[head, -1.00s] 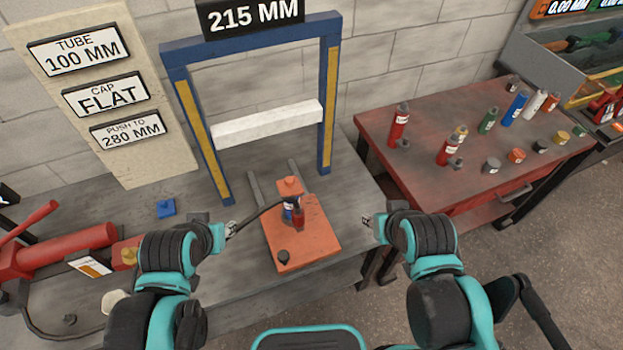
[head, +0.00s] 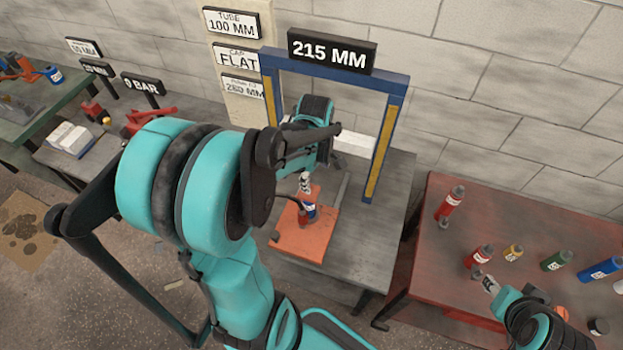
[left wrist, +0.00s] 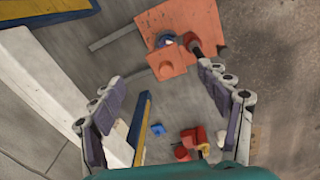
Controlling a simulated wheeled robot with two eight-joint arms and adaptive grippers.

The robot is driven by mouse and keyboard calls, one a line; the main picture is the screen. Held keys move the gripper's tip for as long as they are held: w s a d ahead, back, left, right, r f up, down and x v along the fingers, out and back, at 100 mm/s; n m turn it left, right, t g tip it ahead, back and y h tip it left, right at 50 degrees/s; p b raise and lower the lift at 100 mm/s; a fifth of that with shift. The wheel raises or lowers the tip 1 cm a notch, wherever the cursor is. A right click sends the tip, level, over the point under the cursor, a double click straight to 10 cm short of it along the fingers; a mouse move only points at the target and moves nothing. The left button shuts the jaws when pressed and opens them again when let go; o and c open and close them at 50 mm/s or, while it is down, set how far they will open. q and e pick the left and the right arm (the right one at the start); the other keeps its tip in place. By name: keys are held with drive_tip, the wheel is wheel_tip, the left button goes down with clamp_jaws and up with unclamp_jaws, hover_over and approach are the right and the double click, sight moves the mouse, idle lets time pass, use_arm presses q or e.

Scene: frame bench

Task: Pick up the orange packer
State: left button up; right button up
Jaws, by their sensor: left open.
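The jack stands on a larger orange plate (head: 305,245). My left gripper (head: 304,182) is just above the packer in the head view and partly hides it. In the left wrist view the packer (left wrist: 166,66) lies beyond and between the spread fingers, with nothing held. My right gripper (head: 490,285) is over the red table, small in view; its jaws cannot be made out.
A blue frame (head: 385,140) with a white crossbar (head: 355,145) stands behind the packer. The red table (head: 440,265) at right holds several bottles. A red tool (left wrist: 190,140) and a small blue piece (left wrist: 157,130) lie on the bench.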

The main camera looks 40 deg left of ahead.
sight(315, 189)
use_arm(q)
drive_tip(key=shift+s+a+f+n+g, duration=0.1)
drive_tip(key=shift+a+f+n+g, duration=0.1)
drive_tip(key=shift+a+f+n, duration=0.35)
drive_tip(key=shift+a+f+n+g, duration=0.2)
drive_tip(key=shift+a+n, duration=0.45)
drive_tip(key=shift+a, duration=0.05)
wheel_tip(315, 189, down, 7)
drive_tip(key=shift+r+b, duration=0.1)
drive_tip(key=shift+b, duration=0.7)
drive_tip(key=c, duration=1.4)
use_arm(e)
drive_tip(key=shift+s+a+f, duration=0.1)
drive_tip(key=shift+a+f, duration=0.05)
drive_tip(key=shift+f, duration=0.15)
